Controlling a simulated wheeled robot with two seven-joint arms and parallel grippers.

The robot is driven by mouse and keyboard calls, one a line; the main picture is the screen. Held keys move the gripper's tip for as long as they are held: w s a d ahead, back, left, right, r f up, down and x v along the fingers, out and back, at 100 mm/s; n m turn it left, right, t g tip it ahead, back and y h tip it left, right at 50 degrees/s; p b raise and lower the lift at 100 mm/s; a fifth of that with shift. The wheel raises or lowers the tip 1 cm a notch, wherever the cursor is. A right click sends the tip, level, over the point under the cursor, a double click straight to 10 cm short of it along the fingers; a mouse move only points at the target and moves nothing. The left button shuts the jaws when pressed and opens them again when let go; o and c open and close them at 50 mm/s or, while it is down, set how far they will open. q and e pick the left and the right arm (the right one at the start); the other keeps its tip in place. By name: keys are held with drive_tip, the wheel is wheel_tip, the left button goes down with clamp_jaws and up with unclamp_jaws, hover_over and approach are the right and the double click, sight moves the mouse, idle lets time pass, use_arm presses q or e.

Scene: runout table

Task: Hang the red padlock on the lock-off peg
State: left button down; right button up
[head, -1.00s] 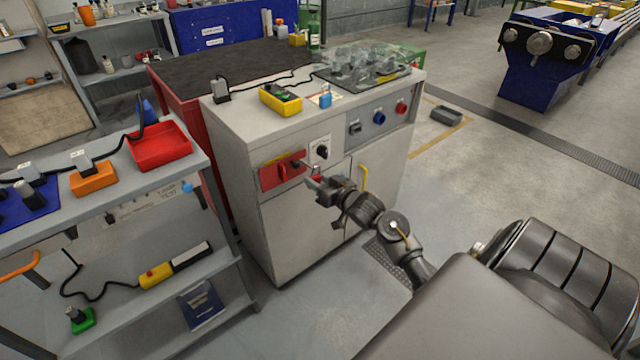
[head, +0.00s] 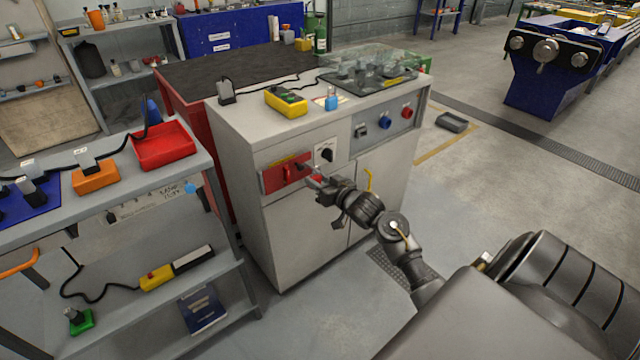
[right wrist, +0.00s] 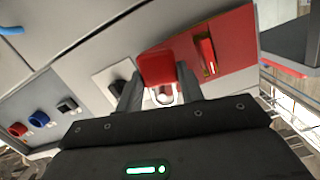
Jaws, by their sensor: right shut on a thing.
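The red padlock (right wrist: 158,66) is between the two fingers of my right gripper (right wrist: 157,92) in the right wrist view, with its pale shackle low between them. In the head view my right gripper (head: 316,178) is at the cabinet front, by the right end of the red switch panel (head: 276,179). The red panel also shows behind the padlock in the right wrist view (right wrist: 238,42). I cannot make out the lock-off peg. I cannot tell whether the padlock touches the panel. My left gripper is not in view.
A black rotary switch (head: 326,155) on a white plate is just above my right gripper. The grey cabinet (head: 262,126) carries a yellow device (head: 287,102) and a blue padlock (head: 331,98). A shelf unit (head: 120,205) stands left.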

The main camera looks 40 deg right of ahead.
drive_tip(key=shift+w+f, duration=0.15)
drive_tip(key=shift+w, duration=0.1)
drive_tip(key=shift+w+f, duration=0.2)
drive_tip(key=shift+w, duration=0.2)
drive_tip(key=shift+f, duration=0.1)
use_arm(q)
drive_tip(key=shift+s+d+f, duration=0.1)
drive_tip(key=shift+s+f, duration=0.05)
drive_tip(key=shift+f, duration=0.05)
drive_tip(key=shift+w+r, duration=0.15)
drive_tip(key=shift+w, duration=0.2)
use_arm(e)
drive_tip(key=o, duration=1.1)
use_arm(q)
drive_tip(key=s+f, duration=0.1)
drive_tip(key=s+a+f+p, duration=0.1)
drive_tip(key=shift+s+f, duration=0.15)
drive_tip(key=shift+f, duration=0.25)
use_arm(e)
drive_tip(key=s, duration=0.3)
drive_tip(key=s+r, duration=0.1)
drive_tip(key=s, duration=0.6)
drive_tip(key=shift+s+r, duration=0.25)
drive_tip(key=shift+s, duration=0.05)
